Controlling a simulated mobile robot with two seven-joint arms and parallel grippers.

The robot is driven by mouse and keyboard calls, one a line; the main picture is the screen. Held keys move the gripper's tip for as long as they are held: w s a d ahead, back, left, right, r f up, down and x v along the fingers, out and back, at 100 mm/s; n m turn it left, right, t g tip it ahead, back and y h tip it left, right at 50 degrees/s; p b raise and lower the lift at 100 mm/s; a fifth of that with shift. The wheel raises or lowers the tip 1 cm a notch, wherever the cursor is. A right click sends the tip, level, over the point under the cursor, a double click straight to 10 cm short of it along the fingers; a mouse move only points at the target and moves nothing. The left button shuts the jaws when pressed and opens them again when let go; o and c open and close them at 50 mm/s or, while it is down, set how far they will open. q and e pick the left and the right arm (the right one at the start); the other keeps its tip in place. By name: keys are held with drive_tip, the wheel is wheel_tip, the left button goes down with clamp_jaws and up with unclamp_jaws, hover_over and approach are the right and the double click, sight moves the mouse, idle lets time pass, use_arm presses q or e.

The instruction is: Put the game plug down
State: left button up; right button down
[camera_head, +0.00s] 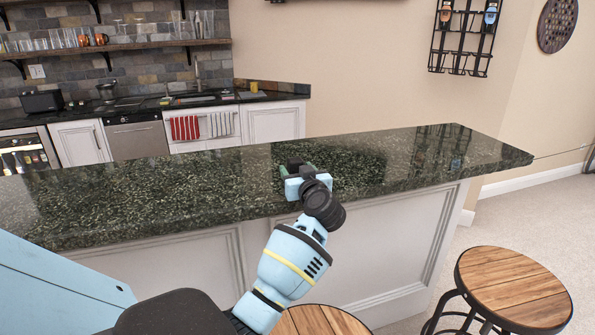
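My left gripper (294,167) is over the dark green granite bar counter (400,160), close to its surface near the front edge. Its light blue body and dark wrist hide most of the fingers from behind. A small green bit (283,171) shows at the left side of the fingers; it may be part of the game plug, but it is too small and hidden to be sure. I cannot tell whether the fingers are open or shut on it, or whether it touches the counter. My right gripper is out of view.
The counter top is otherwise bare to the left and right. Two round wooden stools (513,286) (318,321) stand before the white counter front. A back counter with a sink (195,98) and shelves of glasses lies behind. A bottle rack (463,38) hangs on the wall.

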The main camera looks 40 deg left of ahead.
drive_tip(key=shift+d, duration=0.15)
use_arm(q)
drive_tip(key=shift+r, duration=0.1)
drive_tip(key=v, duration=1.2)
drive_tip(key=shift+p, duration=0.45)
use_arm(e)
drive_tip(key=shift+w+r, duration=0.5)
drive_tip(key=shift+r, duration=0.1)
use_arm(q)
drive_tip(key=shift+s, duration=0.1)
